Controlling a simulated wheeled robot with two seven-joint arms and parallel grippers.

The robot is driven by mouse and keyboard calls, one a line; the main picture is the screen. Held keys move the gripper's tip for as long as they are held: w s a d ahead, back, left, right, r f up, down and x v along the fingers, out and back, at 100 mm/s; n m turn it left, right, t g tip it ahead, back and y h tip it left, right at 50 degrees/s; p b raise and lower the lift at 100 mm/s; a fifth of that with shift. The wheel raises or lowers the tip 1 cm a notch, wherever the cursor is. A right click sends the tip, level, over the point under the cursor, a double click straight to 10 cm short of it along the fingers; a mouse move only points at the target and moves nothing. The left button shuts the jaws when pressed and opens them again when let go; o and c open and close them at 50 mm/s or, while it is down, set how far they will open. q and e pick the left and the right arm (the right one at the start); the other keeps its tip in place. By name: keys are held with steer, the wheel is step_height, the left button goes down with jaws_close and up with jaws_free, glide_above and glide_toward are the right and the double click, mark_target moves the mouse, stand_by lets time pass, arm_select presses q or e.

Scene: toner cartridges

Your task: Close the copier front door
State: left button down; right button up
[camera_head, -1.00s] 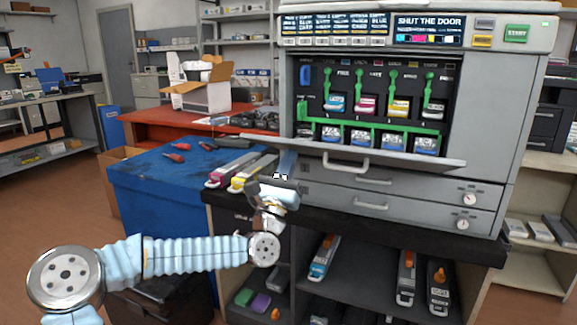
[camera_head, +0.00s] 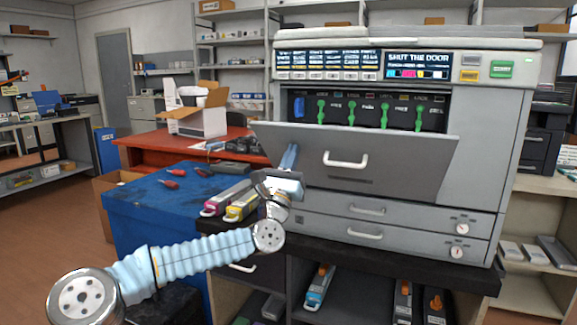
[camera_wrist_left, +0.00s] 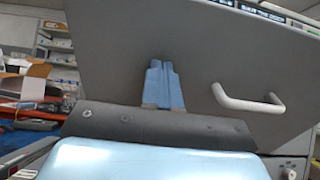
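The copier (camera_head: 482,130) stands on a dark bench, and its display reads "SHUT THE DOOR". Its grey front door (camera_head: 400,165) is hinged low and tilted partly up; its white handle (camera_head: 345,160) faces me. Green levers and cartridge tops show above the door's upper edge; the lower part of the bay is hidden. My left gripper (camera_head: 289,158) is at the door's left part, fingers pointing up against or very near its outer face. In the left wrist view, the two blue fingers (camera_wrist_left: 163,85) lie together with nothing between them, left of the handle (camera_wrist_left: 248,102). My right gripper is not in view.
A magenta cartridge (camera_head: 226,197) and a yellow cartridge (camera_head: 244,206) lie left of the copier, close to my left wrist. A blue-covered table (camera_head: 140,190) with screwdrivers is at the left. Drawers with a white handle (camera_head: 365,235) sit below the door.

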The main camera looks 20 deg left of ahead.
arm_select(q)
steer(key=x, duration=0.3)
steer(key=shift+r, duration=0.25)
steer(key=shift+w+f+x, duration=0.1)
steer(key=shift+f+x, duration=0.05)
steer(key=shift+x, duration=0.9)
steer(key=shift+w+f+x, duration=0.15)
steer(key=shift+x, duration=0.9)
steer(key=shift+w+f+x, duration=0.1)
steer(key=shift+f+x, duration=0.05)
steer(key=shift+x, duration=0.9)
